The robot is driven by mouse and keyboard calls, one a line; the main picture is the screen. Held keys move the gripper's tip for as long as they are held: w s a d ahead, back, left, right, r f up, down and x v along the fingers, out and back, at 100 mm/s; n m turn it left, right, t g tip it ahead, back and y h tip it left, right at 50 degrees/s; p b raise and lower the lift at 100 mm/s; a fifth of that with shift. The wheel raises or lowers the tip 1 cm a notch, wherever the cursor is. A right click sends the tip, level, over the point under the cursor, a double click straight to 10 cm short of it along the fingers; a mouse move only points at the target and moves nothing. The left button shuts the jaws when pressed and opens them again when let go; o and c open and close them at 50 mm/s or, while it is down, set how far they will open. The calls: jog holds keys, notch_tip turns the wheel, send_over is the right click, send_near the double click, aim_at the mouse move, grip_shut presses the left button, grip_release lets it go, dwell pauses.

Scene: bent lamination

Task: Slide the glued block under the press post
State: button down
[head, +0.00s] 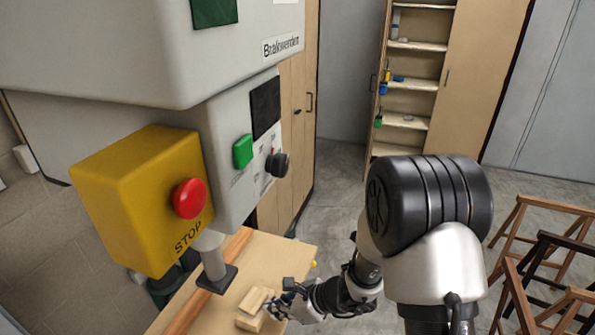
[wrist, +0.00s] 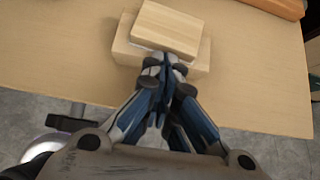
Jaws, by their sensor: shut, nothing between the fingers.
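The glued block (head: 248,321) lies on the wooden table, made of a smaller pale piece (wrist: 168,28) on top of a wider lower piece (wrist: 124,50). The press post (head: 212,255) hangs down to a dark square foot (head: 217,279), left of and beyond the block in the head view. The block is not under the foot. My gripper (head: 281,298) is at the block's right side in the head view. In the wrist view its closed fingertips (wrist: 165,62) are at the block's near edge, with nothing between them. I cannot tell if they touch it.
A wooden rail (head: 185,314) runs along the table (head: 285,252) left of the block. A yellow stop box (head: 140,200) with a red button hangs above on the grey machine. Wooden trestles (head: 530,290) stand on the floor at right.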

jog(key=shift+w+a+b, duration=0.2)
jog(key=shift+w+a, duration=0.35)
jog(key=shift+a, duration=1.05)
jog(key=shift+w+a+b, duration=0.2)
jog(key=shift+w+a, duration=0.4)
jog(key=shift+a, duration=1.05)
jog(key=shift+w+a+b, duration=0.2)
jog(key=shift+w+a, duration=0.35)
jog(key=shift+a, duration=1.05)
jog(key=shift+s+d+r+b, duration=0.2)
jog(key=shift+s+d, duration=0.3)
jog(key=shift+d, duration=0.9)
jog(key=shift+s+d+r+b, duration=0.15)
jog(key=shift+s+d, duration=0.35)
jog(key=shift+d, duration=0.95)
jog(key=shift+s+d+r+b, duration=0.2)
jog(key=shift+s+d, duration=0.3)
jog(key=shift+d, duration=0.9)
